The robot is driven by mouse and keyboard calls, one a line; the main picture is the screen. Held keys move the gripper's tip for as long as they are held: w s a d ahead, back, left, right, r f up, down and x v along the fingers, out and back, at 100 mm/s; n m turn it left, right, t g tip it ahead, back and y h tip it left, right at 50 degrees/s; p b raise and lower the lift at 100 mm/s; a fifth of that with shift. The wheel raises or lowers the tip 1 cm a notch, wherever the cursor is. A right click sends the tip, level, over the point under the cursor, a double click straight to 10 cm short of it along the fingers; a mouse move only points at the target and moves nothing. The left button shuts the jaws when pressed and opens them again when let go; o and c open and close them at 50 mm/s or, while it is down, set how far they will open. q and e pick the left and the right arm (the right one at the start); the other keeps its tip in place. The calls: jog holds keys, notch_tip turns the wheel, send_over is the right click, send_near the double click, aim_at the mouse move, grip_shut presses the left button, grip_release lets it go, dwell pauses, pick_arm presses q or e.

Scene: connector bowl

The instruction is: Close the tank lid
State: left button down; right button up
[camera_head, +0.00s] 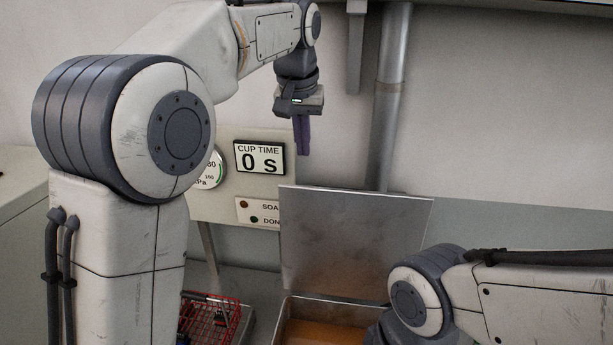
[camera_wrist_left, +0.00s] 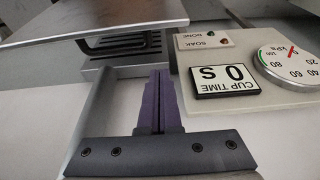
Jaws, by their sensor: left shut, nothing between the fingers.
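The tank lid (camera_head: 352,243) is a flat grey metal plate. It stands raised, nearly upright, at the back of the tank in the head view. The tank (camera_head: 318,301) is below it at the bottom edge, with orange-brown content inside; my right arm covers part of it. My left gripper (camera_head: 303,152) is above and behind the lid's top left corner, pointing down, apart from it. Its purple fingers are together and empty, as the left wrist view (camera_wrist_left: 158,78) also shows. A metal plate, apparently the lid (camera_wrist_left: 105,18), fills that view's top left. My right gripper is out of sight.
A panel (camera_head: 220,210) with a CUP TIME display (camera_head: 259,157) reading 0 s, a gauge (camera_head: 209,170) and SOAK and DONE lamps stands left of the lid. A red wire basket (camera_head: 210,318) is at the lower left. A vertical pipe (camera_head: 390,100) rises behind the lid.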

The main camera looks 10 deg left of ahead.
pick_arm(q)
notch_tip(320, 180, down, 7)
jog(key=s+p, duration=0.1)
jog(key=p, duration=0.1)
jog(key=shift+s+p, duration=0.35)
jog(key=shift+s, duration=0.05)
jog(key=shift+a, duration=0.1)
